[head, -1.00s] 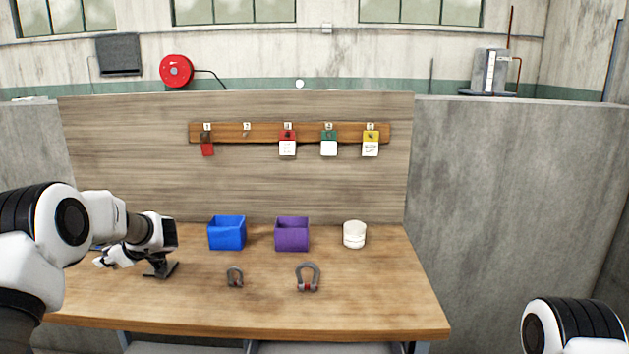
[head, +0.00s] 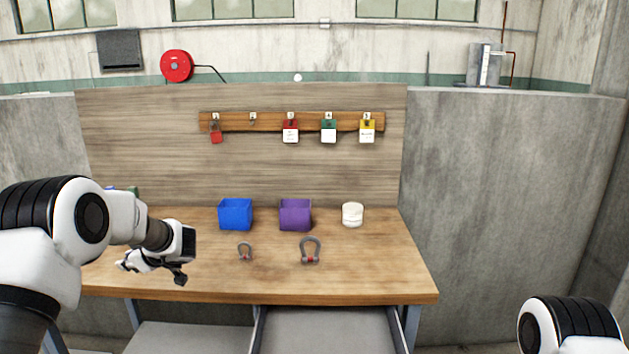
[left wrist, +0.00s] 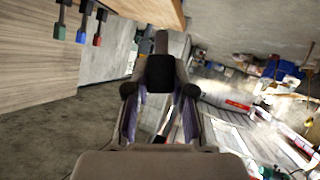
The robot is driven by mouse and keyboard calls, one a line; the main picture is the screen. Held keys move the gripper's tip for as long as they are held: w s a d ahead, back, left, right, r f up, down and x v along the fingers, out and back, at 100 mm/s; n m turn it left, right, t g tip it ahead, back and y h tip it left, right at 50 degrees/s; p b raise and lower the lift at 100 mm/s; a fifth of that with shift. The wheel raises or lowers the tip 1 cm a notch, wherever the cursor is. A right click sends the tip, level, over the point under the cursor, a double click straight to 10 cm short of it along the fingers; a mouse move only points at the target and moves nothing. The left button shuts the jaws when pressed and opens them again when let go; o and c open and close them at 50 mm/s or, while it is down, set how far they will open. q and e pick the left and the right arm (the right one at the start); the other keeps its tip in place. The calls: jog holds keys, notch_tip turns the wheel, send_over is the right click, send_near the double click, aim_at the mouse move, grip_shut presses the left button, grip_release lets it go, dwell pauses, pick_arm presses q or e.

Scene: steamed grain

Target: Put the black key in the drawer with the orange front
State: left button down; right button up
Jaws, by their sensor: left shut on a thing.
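My left gripper (head: 180,272) is over the left part of the workbench, pointing to the right and down. It is shut on a small dark thing, apparently the black key, which is hard to make out in the head view. In the left wrist view a black block (left wrist: 160,74) sits between the fingertips, with a grey-brown stem beyond it. Under the bench's front edge an open grey drawer (head: 330,332) shows its inside and side walls. Its front is out of the frame, so no orange shows. My right gripper is out of view.
On the workbench (head: 375,278) stand a blue bin (head: 236,214), a purple bin (head: 296,215) and a white cup (head: 352,214). Two shackles (head: 310,251) lie in front. Tagged items hang from a wooden rail (head: 270,122); hook 2 is empty. A grey surface (head: 190,338) lies below left.

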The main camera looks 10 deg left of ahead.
pick_arm(q)
jog(key=d+f+m+t+h, duration=0.3)
jog(key=d+m, duration=0.1)
jog(key=d, duration=0.4)
jog(key=d+f+m+t+h, duration=0.2)
jog(key=d+f+m+t, duration=0.15)
jog(key=d, duration=0.55)
jog(key=s+d+f+m+t+h, duration=0.1)
jog(key=s+d+f+m+h, duration=0.2)
jog(key=d, duration=0.4)
jog(key=s+d+f+m+t+h, duration=0.1)
jog(key=s+d+f+m+h, duration=0.3)
jog(key=d, duration=0.4)
jog(key=shift+s+d+f, duration=0.25)
jog(key=shift+s+f, duration=0.35)
jog(key=shift+s, duration=0.6)
jog(key=shift+a+t, duration=0.1)
jog(key=shift+t, duration=0.15)
